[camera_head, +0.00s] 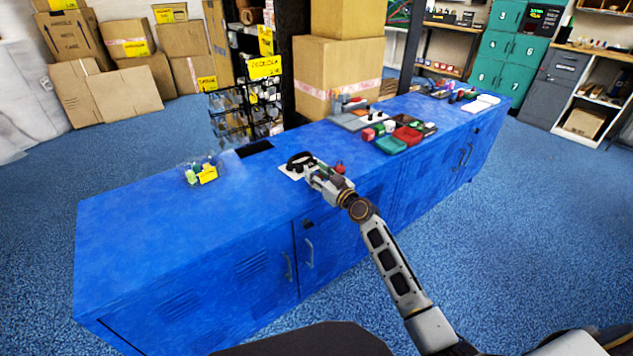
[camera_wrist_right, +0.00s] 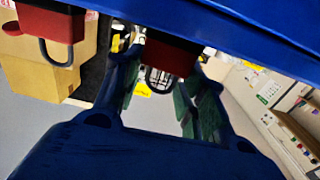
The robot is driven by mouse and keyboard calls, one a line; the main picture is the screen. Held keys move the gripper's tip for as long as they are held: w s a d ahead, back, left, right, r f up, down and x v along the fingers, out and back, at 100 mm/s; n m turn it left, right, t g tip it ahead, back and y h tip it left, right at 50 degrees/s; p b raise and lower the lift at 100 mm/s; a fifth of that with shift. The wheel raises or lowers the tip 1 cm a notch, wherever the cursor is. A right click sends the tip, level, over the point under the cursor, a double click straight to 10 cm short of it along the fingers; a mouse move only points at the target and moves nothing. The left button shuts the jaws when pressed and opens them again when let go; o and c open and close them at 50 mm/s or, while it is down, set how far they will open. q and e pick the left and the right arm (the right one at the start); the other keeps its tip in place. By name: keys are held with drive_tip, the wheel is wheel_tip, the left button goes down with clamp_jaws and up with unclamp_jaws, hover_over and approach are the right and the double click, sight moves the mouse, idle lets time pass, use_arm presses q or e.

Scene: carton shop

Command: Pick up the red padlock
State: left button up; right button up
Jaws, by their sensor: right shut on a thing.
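My right gripper (camera_head: 322,172) is over the blue counter (camera_head: 150,225), close to its front edge. In the right wrist view its fingers (camera_wrist_right: 160,85) are closed around a dark red padlock (camera_wrist_right: 170,58), whose shackle shows between them. A second red padlock (camera_wrist_right: 45,22) with a grey U-shaped shackle is at the upper left of that view, apart from the fingers. In the head view a small red object (camera_head: 340,168) shows just beside the gripper. My left gripper is not in view.
A black ring-like object (camera_head: 300,161) lies on a white sheet beside the gripper. A clear container with yellow-green items (camera_head: 202,172) stands to the left. Red and green cases (camera_head: 405,136) lie farther right. The counter's left end is clear.

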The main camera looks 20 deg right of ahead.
drive_tip(key=shift+c, duration=1.3)
drive_tip(key=shift+r, duration=0.15)
drive_tip(key=shift+r, duration=0.2)
drive_tip(key=shift+r+p, duration=0.45)
drive_tip(key=shift+r, duration=0.2)
wheel_tip(320, 180, up, 6)
drive_tip(key=shift+r+p, duration=0.2)
drive_tip(key=shift+p, duration=1.05)
drive_tip(key=shift+r, duration=0.8)
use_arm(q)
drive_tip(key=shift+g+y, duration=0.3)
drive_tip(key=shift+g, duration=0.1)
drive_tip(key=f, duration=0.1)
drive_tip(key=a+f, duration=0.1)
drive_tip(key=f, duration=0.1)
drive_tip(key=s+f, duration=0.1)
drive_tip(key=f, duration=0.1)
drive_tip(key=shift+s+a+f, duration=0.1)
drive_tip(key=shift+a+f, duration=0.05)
use_arm(e)
drive_tip(key=shift+r, duration=0.1)
use_arm(q)
drive_tip(key=shift+p, duration=0.3)
